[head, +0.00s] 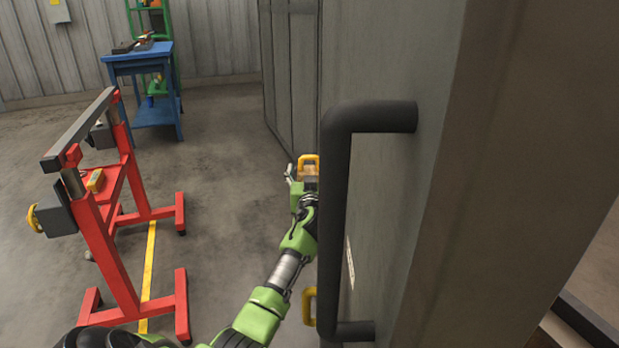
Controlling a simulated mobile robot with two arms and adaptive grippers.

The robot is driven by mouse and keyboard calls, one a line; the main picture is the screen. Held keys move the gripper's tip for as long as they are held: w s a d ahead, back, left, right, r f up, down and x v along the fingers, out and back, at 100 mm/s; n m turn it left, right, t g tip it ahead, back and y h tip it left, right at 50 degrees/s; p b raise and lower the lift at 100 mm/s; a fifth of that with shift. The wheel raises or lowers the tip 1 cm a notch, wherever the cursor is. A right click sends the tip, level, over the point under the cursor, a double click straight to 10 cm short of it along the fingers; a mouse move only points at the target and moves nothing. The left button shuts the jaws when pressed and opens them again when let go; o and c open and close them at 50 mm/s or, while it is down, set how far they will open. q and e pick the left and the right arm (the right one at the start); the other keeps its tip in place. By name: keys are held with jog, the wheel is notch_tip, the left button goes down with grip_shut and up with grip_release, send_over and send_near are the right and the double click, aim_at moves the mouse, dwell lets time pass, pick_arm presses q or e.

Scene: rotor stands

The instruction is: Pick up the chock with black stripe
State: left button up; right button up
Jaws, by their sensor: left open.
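A wooden block with a yellow handle (308,164), possibly a chock, shows at the edge of the grey door panel. A second yellow handle-like piece (308,305) shows lower down, partly hidden by the door's black handle. I cannot make out a black stripe on either. My left gripper (297,177) is open at the upper yellow-handled block, overlapping it in the picture; I cannot tell whether they touch. The panel and its handle hide part of the gripper and block. My right gripper is not in view.
The grey door panel (420,190) with a thick black handle (337,220) fills the near right. A red stand (110,255) with a dark top bar stands left. A blue table (140,60) stands at the back. Floor between them is clear.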

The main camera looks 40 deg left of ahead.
pick_arm(q)
jog(key=shift+a, duration=0.1)
jog(key=c, duration=1.3)
jog(key=shift+r, duration=0.1)
jog(key=shift+c, duration=0.9)
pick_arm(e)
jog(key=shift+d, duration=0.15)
